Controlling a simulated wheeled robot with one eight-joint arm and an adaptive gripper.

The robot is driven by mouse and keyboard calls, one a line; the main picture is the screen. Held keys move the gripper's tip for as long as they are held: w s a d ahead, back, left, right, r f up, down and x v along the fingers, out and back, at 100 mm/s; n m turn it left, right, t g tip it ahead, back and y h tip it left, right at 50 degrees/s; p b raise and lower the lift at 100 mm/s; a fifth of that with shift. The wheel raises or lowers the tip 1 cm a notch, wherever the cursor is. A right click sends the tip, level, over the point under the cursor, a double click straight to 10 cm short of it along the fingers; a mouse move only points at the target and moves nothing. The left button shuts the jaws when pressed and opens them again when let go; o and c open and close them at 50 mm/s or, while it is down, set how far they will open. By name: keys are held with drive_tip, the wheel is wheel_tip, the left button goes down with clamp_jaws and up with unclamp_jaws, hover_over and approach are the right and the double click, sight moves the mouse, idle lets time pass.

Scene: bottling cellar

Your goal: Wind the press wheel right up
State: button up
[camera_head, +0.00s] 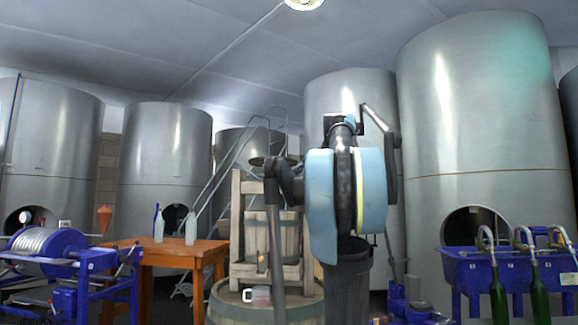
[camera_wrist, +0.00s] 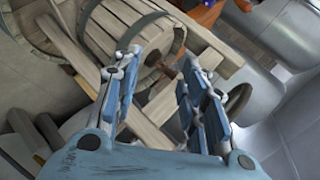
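The wooden press (camera_head: 240,215) stands in the middle of the head view, partly hidden by my arm. A dark, flat round piece (camera_head: 266,161) at its top looks like the press wheel, seen nearly edge-on. In the wrist view the wooden press (camera_wrist: 120,25) lies tilted beyond my fingers, with its slatted tub, dark hoop and pale beams. My gripper (camera_wrist: 163,62) is open, its two blue-padded fingers apart with nothing held between them. I cannot clearly make out the wheel in the wrist view. My fingers are not clear in the head view.
An orange wooden table (camera_head: 165,257) with two bottles stands left of the press. A blue reel machine (camera_head: 45,245) is at far left. A blue bottle filler (camera_head: 480,268) with green bottles is at right. Large steel tanks (camera_head: 475,120) and a ladder stand behind.

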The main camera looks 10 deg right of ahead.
sight(291, 161)
drive_tip(key=w+d+r+m+t, duration=0.2)
drive_tip(key=w+d+r, duration=0.15)
drive_tip(key=r, duration=0.45)
drive_tip(key=w+d+r+m+t, duration=0.2)
drive_tip(key=w+d+r, duration=0.15)
drive_tip(key=r, duration=0.55)
drive_tip(key=x, duration=0.5)
drive_tip(key=f+x, duration=0.1)
drive_tip(key=x, duration=1)
drive_tip(key=shift+w+f, duration=0.2)
drive_tip(key=shift+f, duration=0.1)
drive_tip(key=shift+c, duration=0.6)
